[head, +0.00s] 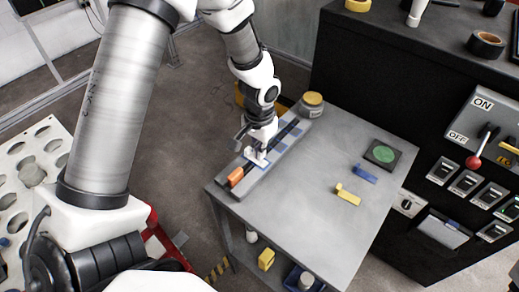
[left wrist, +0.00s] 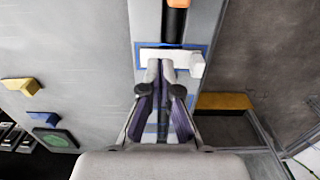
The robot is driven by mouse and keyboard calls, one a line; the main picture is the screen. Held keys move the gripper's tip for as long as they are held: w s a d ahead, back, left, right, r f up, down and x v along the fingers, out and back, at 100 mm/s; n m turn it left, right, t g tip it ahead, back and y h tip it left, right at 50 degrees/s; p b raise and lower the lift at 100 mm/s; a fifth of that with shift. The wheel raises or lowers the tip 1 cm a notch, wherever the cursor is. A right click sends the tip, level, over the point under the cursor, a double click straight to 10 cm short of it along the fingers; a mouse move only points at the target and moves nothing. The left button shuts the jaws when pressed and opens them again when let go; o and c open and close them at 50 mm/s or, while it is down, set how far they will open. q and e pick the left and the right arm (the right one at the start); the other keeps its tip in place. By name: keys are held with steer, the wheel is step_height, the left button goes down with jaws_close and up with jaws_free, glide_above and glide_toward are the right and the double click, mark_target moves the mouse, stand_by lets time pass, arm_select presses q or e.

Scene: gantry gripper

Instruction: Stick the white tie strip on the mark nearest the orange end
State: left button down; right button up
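The white tie strip (left wrist: 178,54) lies crosswise over the dark bar (left wrist: 174,28), within the blue-outlined mark (left wrist: 138,58) nearest the orange end (left wrist: 177,3). A small white block shows at its right end. Whether the strip touches the surface or hovers just above, I cannot tell. In the head view the strip (head: 256,158) is partly covered by my left gripper (head: 257,150), beside the orange end (head: 236,177). In the left wrist view my left gripper (left wrist: 160,66) has its fingertips close together at the strip's middle and appears shut on it. My right gripper is not in view.
The grey table (head: 300,210) holds a yellow block (head: 347,195), a blue block (head: 365,174), a green round pad (head: 383,154) and a yellow-topped jar (head: 311,104) behind the bar. A black control cabinet (head: 390,65) stands at the right. The table's front middle is clear.

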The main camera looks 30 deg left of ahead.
arm_select(q)
steer(key=shift+f+b, duration=0.55)
steer(key=shift+f, duration=0.4)
step_height(320, 180, up, 7)
steer(key=p, duration=0.7)
steer(key=shift+r, duration=0.2)
steer(key=shift+f, duration=0.1)
